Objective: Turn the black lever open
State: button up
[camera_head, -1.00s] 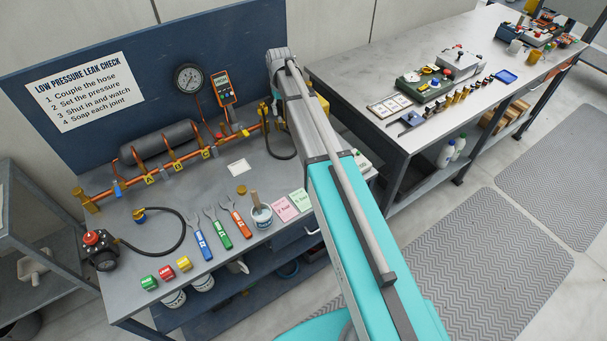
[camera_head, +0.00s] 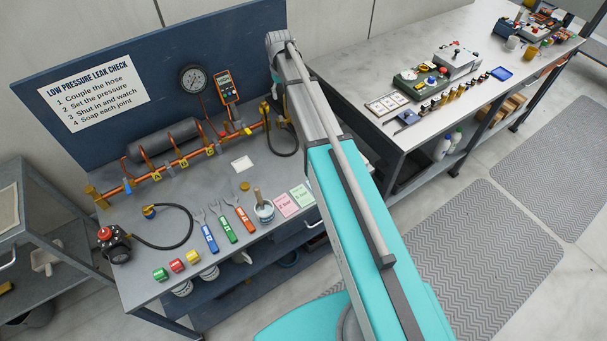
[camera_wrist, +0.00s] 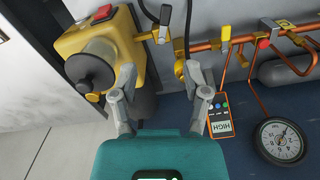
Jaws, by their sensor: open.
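The lever lies beyond the fingertips in the picture; no contact shows. In the head view my arm hides the gripper and the lever.
The yellow machine with its dark round knob (camera_wrist: 90,72) is close to my left finger. A black hose (camera_wrist: 187,30), an orange meter (camera_wrist: 220,118), a gauge (camera_wrist: 281,139) and a red-handled valve (camera_wrist: 262,43) are to the right.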

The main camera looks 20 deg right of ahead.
jog(key=s+f+b, duration=0.7)
jog(key=s, duration=0.6)
jog(key=s+f+m+b, duration=0.1)
jog(key=s+f+b, duration=0.6)
jog(key=s, duration=0.6)
jog(key=shift+s+f, duration=0.15)
jog(key=shift+s, duration=0.1)
jog(key=s, duration=0.2)
jog(key=shift+s, duration=0.3)
jog(key=shift+a, duration=0.1)
